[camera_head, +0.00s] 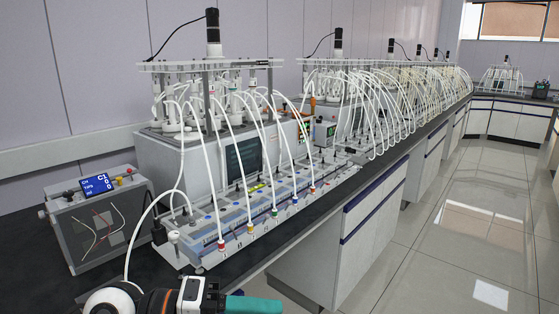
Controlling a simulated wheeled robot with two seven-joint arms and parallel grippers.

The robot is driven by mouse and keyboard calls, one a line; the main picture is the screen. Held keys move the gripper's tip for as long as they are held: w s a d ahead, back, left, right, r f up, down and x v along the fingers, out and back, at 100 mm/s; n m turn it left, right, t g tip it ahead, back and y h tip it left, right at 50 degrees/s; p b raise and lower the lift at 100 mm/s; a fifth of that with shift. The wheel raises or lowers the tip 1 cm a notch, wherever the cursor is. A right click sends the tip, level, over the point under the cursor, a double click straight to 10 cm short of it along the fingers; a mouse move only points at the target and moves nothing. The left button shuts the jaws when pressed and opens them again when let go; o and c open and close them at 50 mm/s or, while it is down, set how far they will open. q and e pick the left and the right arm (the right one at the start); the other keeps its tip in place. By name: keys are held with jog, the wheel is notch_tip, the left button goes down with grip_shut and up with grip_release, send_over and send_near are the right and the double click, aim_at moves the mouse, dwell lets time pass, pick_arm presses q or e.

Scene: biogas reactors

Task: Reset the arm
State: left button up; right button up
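My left arm comes in at the bottom left edge of the head view, with a white joint, an orange ring and a dark wrist with a white box. My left gripper (262,305) is at its end, with a teal part pointing right. It is cut off by the bottom edge, and its opening is hidden. Nothing is visibly held. It is in front of the nearest bench corner, apart from the reactor equipment. My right arm and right gripper are not in view.
A biogas reactor unit (165,158) with bottles and a stirrer motor stands on the dark bench (35,285). A tubed manifold (208,256) lies before it. A grey meter box (88,247) stands left. More reactors line the bench. The floor (440,265) at right is clear.

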pick_arm(q)
jog(key=w+a+r+n+t+h, duration=0.35)
jog(key=r+n+t, duration=0.35)
jog(key=n+t, duration=0.55)
jog(key=w+a+f+n+t+y, duration=0.3)
jog(key=a+f+n+t+y, duration=0.2)
jog(key=a+n+t+y, duration=0.55)
jog(key=s+a+f+n+g+y, duration=0.1)
jog(key=a+f+n+g+y, duration=0.1)
jog(key=f+n+g+y, duration=0.45)
jog(key=s+a+f+n+g+y, duration=0.1)
jog(key=a+f+n+g+y, duration=0.2)
jog(key=f, duration=0.7)
jog(key=s+d+f+n+g, duration=0.2)
jog(key=s+f+g, duration=1)
jog(key=s+f, duration=0.6)
notch_tip(320, 180, down, 21)
jog(key=s+p, duration=0.2)
jog(key=p, duration=0.1)
jog(key=s+a+f+g+p, duration=0.2)
jog(key=s+a+f, duration=0.1)
jog(key=s+f, duration=1.1)
jog(key=s, duration=0.2)
jog(key=shift+s+a, duration=0.2)
jog(key=shift+s, duration=0.2)
